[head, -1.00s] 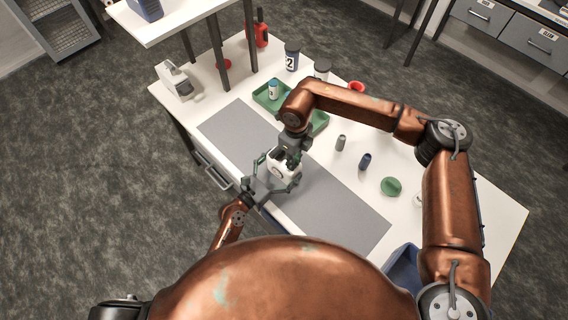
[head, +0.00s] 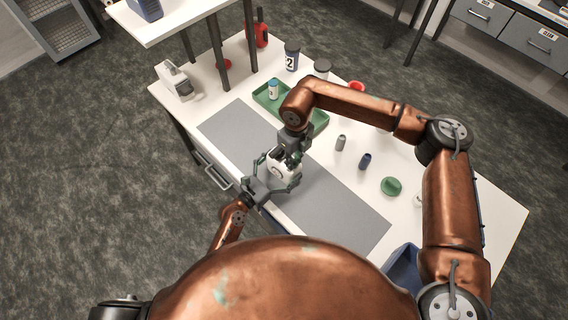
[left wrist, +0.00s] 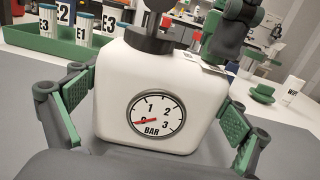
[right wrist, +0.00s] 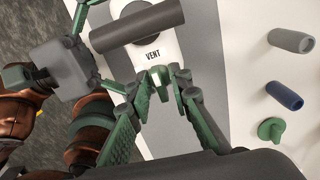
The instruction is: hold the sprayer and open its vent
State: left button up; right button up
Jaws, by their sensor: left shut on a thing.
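The white sprayer (head: 284,172) stands at the near edge of the grey mat, with a dark top. In the left wrist view its gauge (left wrist: 157,117) marked BAR faces me, with a red needle at the 0 side. My left gripper (head: 270,173) is shut around the sprayer's body, one green pad on each side. In the right wrist view the label VENT (right wrist: 153,54) shows on the sprayer's top beside a dark bar handle (right wrist: 137,26). My right gripper (right wrist: 166,82) is over the sprayer's top by that label, its fingers slightly apart. Whether they touch the vent is unclear.
A green tray (head: 262,101) with a labelled vial (head: 273,89) lies behind. A grey cylinder (head: 341,142), a blue cylinder (head: 365,161) and a green object (head: 391,186) stand to the right. A blue bin (head: 404,268) is at the near right. The mat (head: 340,210) right of the sprayer is clear.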

notch_tip(320, 180, up, 7)
jog(key=shift+f, duration=0.2)
pick_arm(q)
jog(key=o, duration=1.2)
jog(key=shift+c, duration=0.2)
